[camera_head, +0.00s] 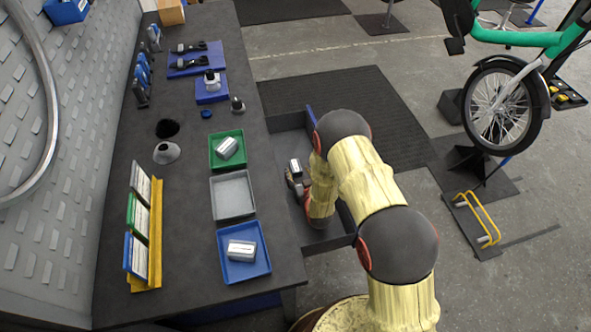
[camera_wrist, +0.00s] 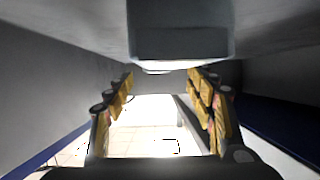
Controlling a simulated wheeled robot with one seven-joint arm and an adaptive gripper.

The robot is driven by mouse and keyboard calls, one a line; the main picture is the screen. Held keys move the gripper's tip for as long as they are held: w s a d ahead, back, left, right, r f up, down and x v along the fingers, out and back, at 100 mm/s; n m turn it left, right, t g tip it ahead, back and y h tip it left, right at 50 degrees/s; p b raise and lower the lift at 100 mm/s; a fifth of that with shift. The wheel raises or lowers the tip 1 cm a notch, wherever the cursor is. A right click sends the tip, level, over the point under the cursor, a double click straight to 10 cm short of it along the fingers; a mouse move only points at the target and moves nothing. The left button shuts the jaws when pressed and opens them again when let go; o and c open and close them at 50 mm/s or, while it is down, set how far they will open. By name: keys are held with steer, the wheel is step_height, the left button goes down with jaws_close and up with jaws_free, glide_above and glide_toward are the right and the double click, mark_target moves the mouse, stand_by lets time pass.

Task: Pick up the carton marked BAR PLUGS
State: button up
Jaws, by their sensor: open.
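A small pale carton (camera_head: 295,168) shows beside my gripper (camera_head: 296,182), in the open drawer-like bin at the bench's right side; its marking is too small to read. Other pale cartons lie in the green tray (camera_head: 212,163) and the blue tray (camera_head: 262,262), also with no readable marking. In the wrist view my gripper (camera_wrist: 160,105) is open, its yellow-padded fingers apart at left and right. A washed-out pale surface (camera_wrist: 145,135) shows between them; I cannot tell whether it is the carton or touches the fingers.
The grey tray (camera_head: 233,197) on the bench is empty. The bin's grey walls (camera_head: 326,243) rise close around my gripper. Upright folders in a yellow rack (camera_head: 157,240) stand at the bench's left. A bike wheel (camera_head: 503,108) and yellow-handled stand (camera_head: 482,222) are at right.

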mark_target(296, 168)
steer(key=b+x, duration=0.1)
steer(key=x, duration=0.3)
steer(key=shift+w+d+f, duration=0.1)
steer(key=shift+c, duration=0.7)
steer(key=c, duration=1.1)
steer(key=shift+c, duration=0.3)
